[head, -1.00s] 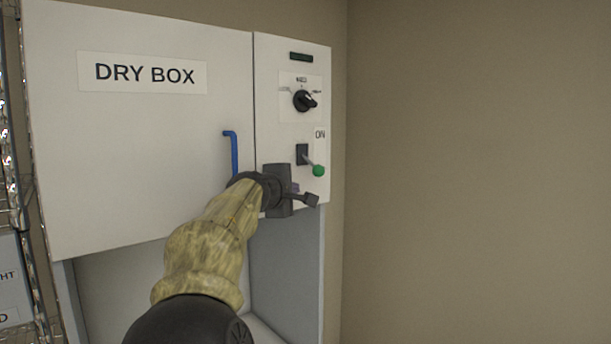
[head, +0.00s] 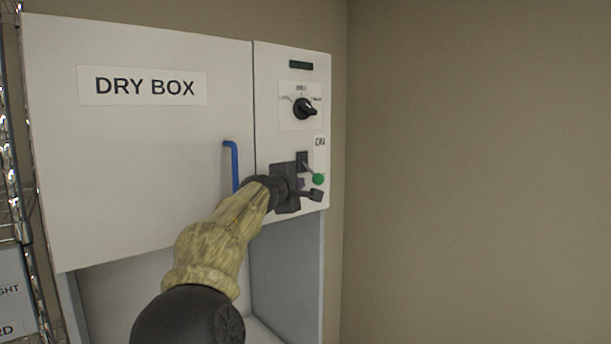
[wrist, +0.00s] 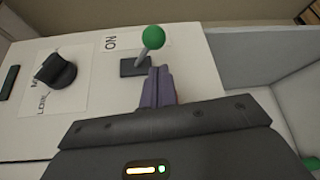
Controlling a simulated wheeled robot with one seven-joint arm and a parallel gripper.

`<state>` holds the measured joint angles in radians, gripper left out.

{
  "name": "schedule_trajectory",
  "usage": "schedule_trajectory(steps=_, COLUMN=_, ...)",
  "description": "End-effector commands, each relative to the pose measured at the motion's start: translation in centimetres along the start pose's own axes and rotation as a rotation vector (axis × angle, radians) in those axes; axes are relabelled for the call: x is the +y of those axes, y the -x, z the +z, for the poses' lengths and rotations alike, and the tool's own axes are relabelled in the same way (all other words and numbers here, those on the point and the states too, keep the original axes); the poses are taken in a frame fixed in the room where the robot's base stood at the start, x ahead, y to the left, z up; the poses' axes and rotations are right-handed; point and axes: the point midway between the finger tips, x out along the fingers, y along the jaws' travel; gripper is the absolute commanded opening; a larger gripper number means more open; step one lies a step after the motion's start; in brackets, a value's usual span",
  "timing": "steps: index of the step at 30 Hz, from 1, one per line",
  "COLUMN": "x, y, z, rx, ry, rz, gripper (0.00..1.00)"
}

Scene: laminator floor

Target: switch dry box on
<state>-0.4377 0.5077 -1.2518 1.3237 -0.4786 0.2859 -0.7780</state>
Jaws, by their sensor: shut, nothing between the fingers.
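The dry box (head: 140,150) is a white wall cabinet with a "DRY BOX" label and a control panel at its right. On the panel a toggle switch (head: 318,179) with a green ball tip slants outward and down from a dark base (head: 302,160), below an "ON" label (head: 320,142). In the wrist view the green ball (wrist: 153,37) stands just beyond the fingertips. My gripper (head: 315,195) is shut and empty, just below the switch. In the wrist view its purple-grey fingers (wrist: 157,85) are together beside the switch base; I cannot tell whether they touch the lever.
A black rotary knob (head: 304,108) sits above the switch, under a dark display (head: 301,65). A blue door handle (head: 232,165) is left of my gripper. A wire rack (head: 12,180) stands at the far left. The wall at right is bare.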

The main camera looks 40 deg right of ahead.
Motion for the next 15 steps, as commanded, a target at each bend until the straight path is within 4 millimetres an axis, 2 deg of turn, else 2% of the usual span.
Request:
schedule_trajectory(steps=9, x=0.4, y=-4.1, z=0.2, rx=-0.003, ry=0.001, rz=0.000, gripper=0.00)
schedule_trajectory(steps=15, x=0.1, y=-5.4, z=0.1, rx=-0.001, ry=0.000, rz=-0.001, gripper=0.00)
